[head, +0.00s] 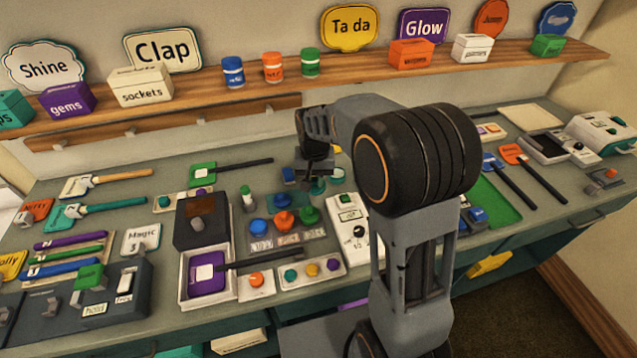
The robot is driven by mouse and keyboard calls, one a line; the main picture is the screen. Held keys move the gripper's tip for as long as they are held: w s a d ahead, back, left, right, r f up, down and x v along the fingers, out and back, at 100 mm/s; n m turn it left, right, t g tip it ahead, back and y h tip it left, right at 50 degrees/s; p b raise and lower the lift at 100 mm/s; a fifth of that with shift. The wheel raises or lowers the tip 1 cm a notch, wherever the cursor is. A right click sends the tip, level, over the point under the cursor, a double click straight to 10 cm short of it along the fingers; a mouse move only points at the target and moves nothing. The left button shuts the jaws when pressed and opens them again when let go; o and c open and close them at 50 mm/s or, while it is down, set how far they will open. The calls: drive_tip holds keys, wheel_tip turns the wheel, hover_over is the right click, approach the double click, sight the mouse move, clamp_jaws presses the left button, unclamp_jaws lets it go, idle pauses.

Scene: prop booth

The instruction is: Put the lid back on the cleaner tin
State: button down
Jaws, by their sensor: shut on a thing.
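My gripper (315,172) points down over the middle of the bench, behind a blue, orange and green group of knobs. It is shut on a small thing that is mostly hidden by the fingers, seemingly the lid. Small round teal things (318,187) show just under and beside the fingertips. I cannot tell which of them is the cleaner tin or whether the held thing touches it. My arm hides part of the bench right of the gripper.
A blue knob (258,227), an orange knob (284,220) and a green knob (309,215) stand in front of the gripper. A white switch box (352,232) is at their right. A black-handled tool lies in a white tray (196,300). A shelf (330,88) runs along the back.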

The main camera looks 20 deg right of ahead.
drive_tip(key=s+a+r+b, duration=0.1)
drive_tip(key=s+a+r, duration=0.2)
drive_tip(key=s, duration=0.4)
drive_tip(key=p, duration=1)
approach(337, 174)
drive_tip(key=shift+f+b, duration=1.85)
drive_tip(key=shift+f, duration=1)
drive_tip(key=shift+f+b, duration=0.2)
drive_tip(key=shift+b, duration=0.3)
drive_tip(key=c, duration=1)
unclamp_jaws()
